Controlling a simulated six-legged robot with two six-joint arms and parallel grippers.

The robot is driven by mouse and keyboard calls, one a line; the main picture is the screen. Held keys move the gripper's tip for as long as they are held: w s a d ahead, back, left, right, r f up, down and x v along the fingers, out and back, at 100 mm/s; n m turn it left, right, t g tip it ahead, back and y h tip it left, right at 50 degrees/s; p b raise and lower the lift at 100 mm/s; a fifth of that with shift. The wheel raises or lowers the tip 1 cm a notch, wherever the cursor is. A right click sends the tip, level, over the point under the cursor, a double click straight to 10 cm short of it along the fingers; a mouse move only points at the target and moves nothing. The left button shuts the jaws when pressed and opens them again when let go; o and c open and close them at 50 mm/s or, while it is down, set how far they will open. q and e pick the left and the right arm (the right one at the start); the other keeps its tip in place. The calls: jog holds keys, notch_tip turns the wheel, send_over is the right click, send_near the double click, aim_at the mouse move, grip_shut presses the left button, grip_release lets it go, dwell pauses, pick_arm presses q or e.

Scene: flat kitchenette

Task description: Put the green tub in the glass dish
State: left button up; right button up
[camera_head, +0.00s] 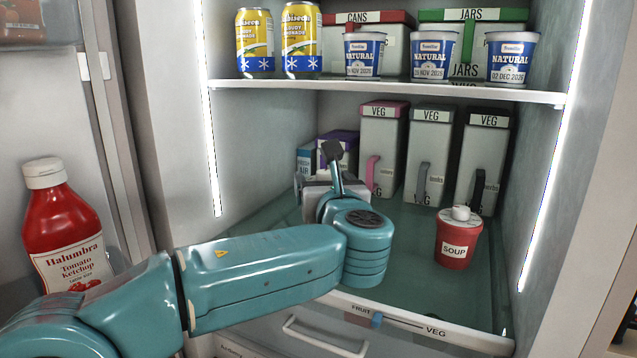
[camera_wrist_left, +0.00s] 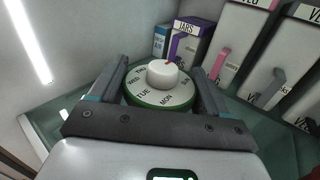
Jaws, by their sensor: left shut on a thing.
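My left gripper (camera_head: 318,187) reaches into the lower part of the open fridge, over the glass shelf. The left wrist view shows its two fingers (camera_wrist_left: 160,72) shut on the green tub (camera_wrist_left: 148,98), one finger on each side. The tub has a green rim and a round pale lid with day names and a white knob. In the head view my wrist hides the tub. I cannot tell whether its base touches the shelf. I see no glass dish in either view. My right gripper is not in view.
A red soup tub (camera_head: 455,240) stands on the glass shelf (camera_head: 410,265) at right. Tall VEG boxes (camera_head: 432,150) line the back, with a purple-lidded box (camera_wrist_left: 190,42) beside them. The upper shelf (camera_head: 390,88) holds cans, yogurt tubs and boxes. A ketchup bottle (camera_head: 62,225) is at left.

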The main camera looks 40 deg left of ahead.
pick_arm(q)
jog(key=w+a+f, duration=0.1)
jog(key=a, duration=0.1)
jog(key=w+a+f+p, duration=0.1)
jog(key=w+a, duration=0.1)
jog(key=w+a+f, duration=0.1)
jog(key=a, duration=0.1)
jog(key=shift+w+a, duration=0.15)
jog(key=shift+w, duration=0.25)
jog(key=shift+a+f, duration=0.15)
jog(key=shift+d+f, duration=0.2)
jog(key=o, duration=1.4)
jog(key=shift+a, duration=0.1)
jog(key=shift+r, duration=0.15)
jog(key=shift+s+d, duration=0.1)
jog(key=shift+d, duration=0.15)
jog(key=b+v, duration=0.2)
jog(key=v, duration=0.8)
jog(key=shift+d, duration=0.15)
jog(key=shift+s+d, duration=0.5)
jog(key=shift+s, duration=0.05)
